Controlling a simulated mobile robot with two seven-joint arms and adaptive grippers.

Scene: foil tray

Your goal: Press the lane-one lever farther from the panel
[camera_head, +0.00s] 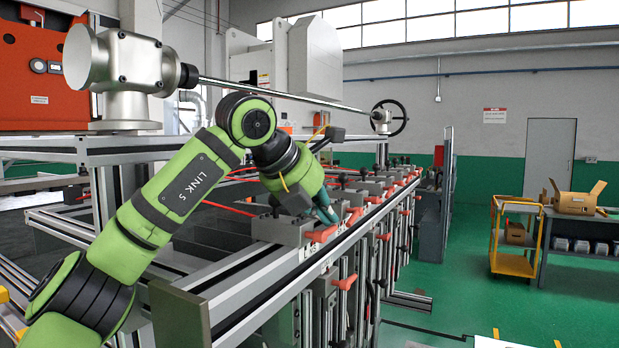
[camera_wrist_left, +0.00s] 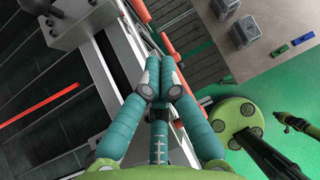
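Several red-orange levers line the front rail of the long grey frame in the head view. The closest upper one (camera_head: 322,234) sits just below and beside my left gripper (camera_head: 328,216), and another lever (camera_head: 355,215) lies just beyond it. A lower lever (camera_head: 346,279) hangs under the rail. No label tells me which is lane one. My left gripper's teal fingers point down at the rail, their tips drawn together with nothing visible between them. In the left wrist view the fingertips (camera_wrist_left: 160,78) lie in front of red levers (camera_wrist_left: 167,43), partly hiding them; contact is unclear. My right gripper is not visible.
A long metal bar (camera_head: 285,91) runs above the rail to a handwheel (camera_head: 390,118). Grey blocks with black knobs (camera_head: 343,182) line the frame. A red-orange machine (camera_head: 40,65) stands at left. Green floor (camera_head: 450,300) is open at right, before a yellow cart (camera_head: 512,262).

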